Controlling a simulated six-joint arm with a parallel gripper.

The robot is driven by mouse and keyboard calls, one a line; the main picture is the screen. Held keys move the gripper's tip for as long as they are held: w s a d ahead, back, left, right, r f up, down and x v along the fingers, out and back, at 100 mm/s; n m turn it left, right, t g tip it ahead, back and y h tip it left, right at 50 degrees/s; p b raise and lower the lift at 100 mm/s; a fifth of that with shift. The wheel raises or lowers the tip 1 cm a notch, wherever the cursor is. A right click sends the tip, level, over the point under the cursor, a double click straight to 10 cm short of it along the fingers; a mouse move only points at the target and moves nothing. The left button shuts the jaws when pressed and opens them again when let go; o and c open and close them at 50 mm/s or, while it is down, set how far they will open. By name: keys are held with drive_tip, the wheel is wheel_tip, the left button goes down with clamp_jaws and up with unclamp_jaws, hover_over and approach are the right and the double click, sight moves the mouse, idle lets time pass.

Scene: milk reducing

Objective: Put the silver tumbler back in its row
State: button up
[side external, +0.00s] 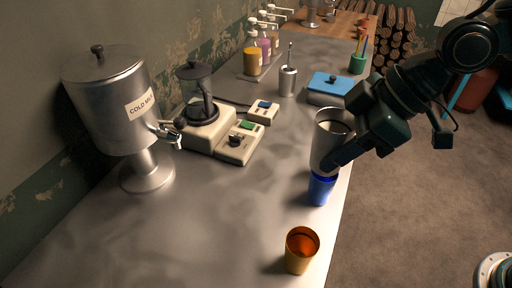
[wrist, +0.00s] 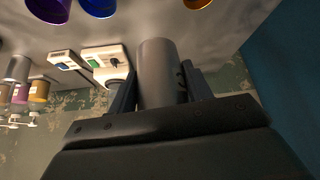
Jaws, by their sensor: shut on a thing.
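The silver tumbler (side external: 327,145) is held roughly upright in my gripper (side external: 340,155), its open rim up. In the wrist view the silver tumbler (wrist: 158,72) sits between the two fingers of my gripper (wrist: 160,88). It appears raised above the counter, and in the side view it overlaps the top of the blue tumbler (side external: 320,190). The orange tumbler (side external: 301,252) stands nearer the camera on the counter. The wrist view shows a purple tumbler (wrist: 48,9), the blue tumbler (wrist: 98,7) and the orange tumbler (wrist: 197,3), with a wide gap between blue and orange.
A steel cold milk urn (side external: 108,100) and a blender-like machine (side external: 203,105) with control boxes (side external: 238,142) stand along the wall side. A metal cup (side external: 288,82) and a blue-lidded box (side external: 329,86) are farther back. The counter (side external: 215,225) is clear at front left.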

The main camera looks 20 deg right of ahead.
drive_tip(key=shift+s+r, duration=0.1)
wheel_tip(320, 180, down, 16)
drive_tip(key=shift+f, duration=0.15)
idle(0.7)
drive_tip(key=shift+f, duration=1.9)
drive_tip(key=o, duration=0.8)
drive_tip(key=shift+f, duration=0.15)
drive_tip(key=shift+c, duration=0.2)
drive_tip(key=shift+o, duration=0.8)
